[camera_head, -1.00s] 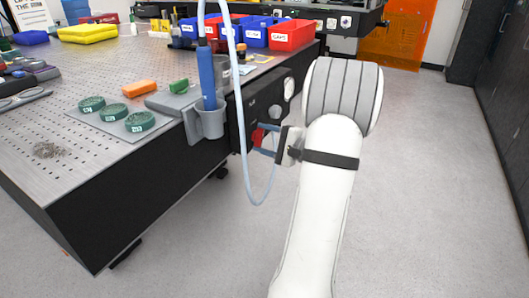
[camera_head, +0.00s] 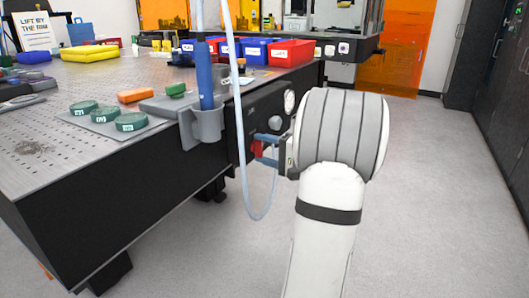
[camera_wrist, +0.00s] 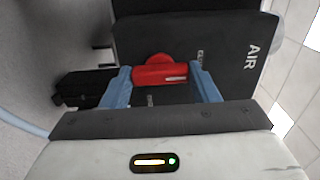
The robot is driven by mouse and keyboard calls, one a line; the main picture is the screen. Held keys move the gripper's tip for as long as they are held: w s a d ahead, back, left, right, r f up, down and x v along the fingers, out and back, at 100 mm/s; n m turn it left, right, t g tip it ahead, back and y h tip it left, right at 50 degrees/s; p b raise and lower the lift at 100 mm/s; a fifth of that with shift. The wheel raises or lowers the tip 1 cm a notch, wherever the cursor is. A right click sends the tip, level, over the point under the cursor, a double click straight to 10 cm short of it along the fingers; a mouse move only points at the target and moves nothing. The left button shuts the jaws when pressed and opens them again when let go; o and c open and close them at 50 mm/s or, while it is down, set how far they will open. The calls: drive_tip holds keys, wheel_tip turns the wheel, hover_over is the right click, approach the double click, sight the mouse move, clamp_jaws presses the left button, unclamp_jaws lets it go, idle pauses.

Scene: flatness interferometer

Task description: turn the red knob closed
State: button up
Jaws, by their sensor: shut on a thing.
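The red knob (camera_wrist: 160,74) sits on a black panel marked AIR (camera_wrist: 225,40) in the wrist view. It is a red bar lying across the picture, with a rounded red part behind it. The two blue fingers of my gripper (camera_wrist: 162,84) stand at its left and right ends and are shut on it. In the head view the knob (camera_head: 258,149) shows as a small red patch on the table's side, between the fingers of my gripper (camera_head: 264,150). My arm hides part of the panel there.
A pale hose (camera_head: 241,150) hangs in a loop just left of my gripper. A grey holder (camera_head: 205,127) with a blue tool (camera_head: 205,78) sticks out from the table edge. A gauge (camera_head: 289,101) is above the knob. The floor at right is clear.

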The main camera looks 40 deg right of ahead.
drive_tip(key=o, duration=1)
drive_tip(key=p+v, duration=0.2)
drive_tip(key=v, duration=0.6)
